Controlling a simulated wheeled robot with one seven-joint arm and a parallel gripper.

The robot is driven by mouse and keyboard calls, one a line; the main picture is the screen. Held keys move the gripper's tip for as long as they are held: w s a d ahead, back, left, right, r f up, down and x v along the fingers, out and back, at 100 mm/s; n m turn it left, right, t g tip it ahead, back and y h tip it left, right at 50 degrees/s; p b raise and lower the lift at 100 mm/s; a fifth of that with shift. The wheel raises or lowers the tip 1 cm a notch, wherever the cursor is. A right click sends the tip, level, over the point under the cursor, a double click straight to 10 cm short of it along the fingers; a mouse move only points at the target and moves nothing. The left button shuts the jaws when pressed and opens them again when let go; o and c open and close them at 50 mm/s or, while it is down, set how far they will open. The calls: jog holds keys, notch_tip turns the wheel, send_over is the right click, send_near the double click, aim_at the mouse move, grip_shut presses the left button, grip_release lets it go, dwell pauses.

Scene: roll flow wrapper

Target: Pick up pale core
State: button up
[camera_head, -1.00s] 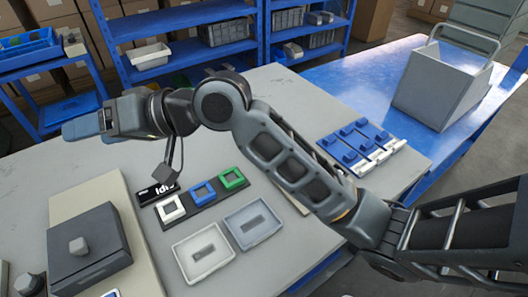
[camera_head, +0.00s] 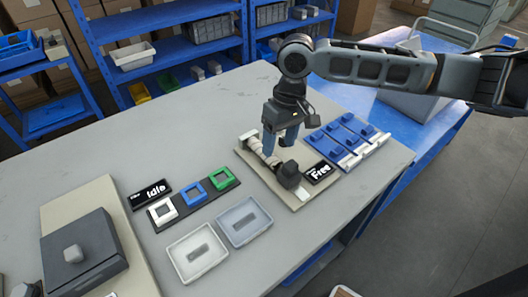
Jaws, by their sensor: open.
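A pale core (camera_head: 256,147), a ribbed whitish cylinder, lies on a beige machine plate (camera_head: 300,202) near the table's right side. A dark block (camera_head: 289,175) sits at its near end. My gripper (camera_head: 279,145) points down just above the plate, at the core. Its two blue-grey fingers are apart. One finger hides part of the core, and I cannot tell whether the fingers straddle or touch it.
A black "Free" sign (camera_head: 320,172) and a blue rack of blocks (camera_head: 347,138) stand to the right. White, blue and green square frames (camera_head: 193,193), an "Idle" sign (camera_head: 151,193) and two shallow trays (camera_head: 198,256) lie left.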

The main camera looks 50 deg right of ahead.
aim_at(274, 157)
jog(key=shift+w+a+f+p, duration=0.1)
jog(key=shift+w+f+p, duration=0.05)
jog(key=shift+f, duration=0.9)
jog(key=shift+w+a+f+p, duration=0.1)
jog(key=shift+w+f, duration=0.05)
jog(key=shift+f, duration=0.85)
jog(key=shift+w+a+f+p, duration=0.1)
jog(key=shift+w+f+p, duration=0.05)
jog(key=shift+f, duration=0.9)
jog(key=shift+c, duration=0.5)
grip_shut()
jog(key=shift+r, duration=0.1)
